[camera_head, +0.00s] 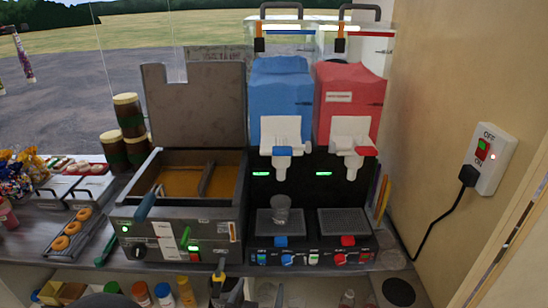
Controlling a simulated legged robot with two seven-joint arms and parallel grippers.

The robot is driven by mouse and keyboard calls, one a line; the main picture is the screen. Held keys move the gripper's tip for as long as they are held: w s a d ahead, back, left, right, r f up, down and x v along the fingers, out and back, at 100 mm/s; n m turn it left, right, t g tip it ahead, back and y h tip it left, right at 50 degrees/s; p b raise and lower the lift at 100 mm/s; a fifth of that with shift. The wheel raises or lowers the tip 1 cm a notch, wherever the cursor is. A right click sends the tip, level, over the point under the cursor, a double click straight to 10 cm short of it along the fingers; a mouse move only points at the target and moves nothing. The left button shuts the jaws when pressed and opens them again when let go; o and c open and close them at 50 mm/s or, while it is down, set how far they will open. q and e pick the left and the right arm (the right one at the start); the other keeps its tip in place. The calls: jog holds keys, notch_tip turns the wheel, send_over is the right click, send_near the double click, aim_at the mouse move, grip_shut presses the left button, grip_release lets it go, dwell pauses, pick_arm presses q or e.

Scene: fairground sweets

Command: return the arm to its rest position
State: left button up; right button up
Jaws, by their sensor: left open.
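My left gripper (228,288) shows at the bottom edge, left of centre, in front of the counter's front edge. It is dark, partly cut off by the frame, and its jaws are open with nothing seen between them. It is apart from the fryer and the drink machine above it. My right gripper is not in view.
A fryer (131,226) with a raised lid (195,100) stands behind my left gripper. A slush machine with blue (280,90) and red (350,95) tanks stands to its right, a clear cup (281,208) on its left drip tray. Doughnuts (69,228) lie left; bottles (163,295) stand below.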

pick_arm(q)
jog(key=s+a+f+n+g+y+p, duration=0.1)
jog(key=s+a+f+g, duration=0.4)
jog(key=s+a+g, duration=0.7)
jog(key=s+a+y, duration=0.1)
jog(key=s+a, duration=0.3)
jog(key=shift+s+a+f+n+y, duration=0.2)
jog(key=shift+s+n+y, duration=0.1)
jog(key=shift+s+n, duration=0.1)
